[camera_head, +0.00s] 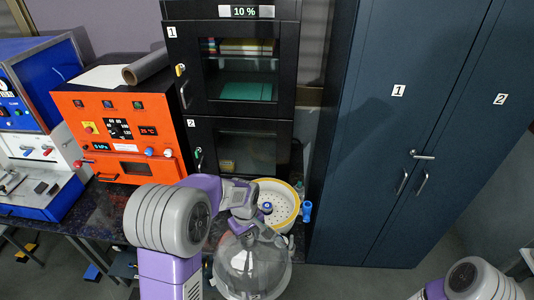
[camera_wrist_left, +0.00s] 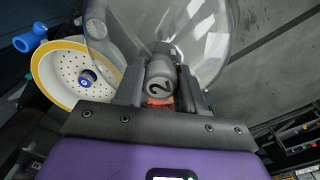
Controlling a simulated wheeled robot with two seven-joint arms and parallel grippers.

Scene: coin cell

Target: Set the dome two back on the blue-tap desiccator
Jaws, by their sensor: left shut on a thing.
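The clear glass dome (camera_head: 251,268) has a grey knob marked 2, and my left gripper (camera_wrist_left: 160,92) is shut on that knob (camera_wrist_left: 160,75). In the head view my left gripper (camera_head: 247,226) is above the dome, partly hidden by my own arm. My right gripper is not in view.
A small blue-topped item (camera_head: 267,208) sits on the perforated plate. A black two-door cabinet (camera_head: 245,115) stands behind, an orange oven (camera_head: 125,130) to the left, and a tall dark blue cupboard (camera_head: 385,150) to the right. The dark bench (camera_head: 105,205) runs along the left.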

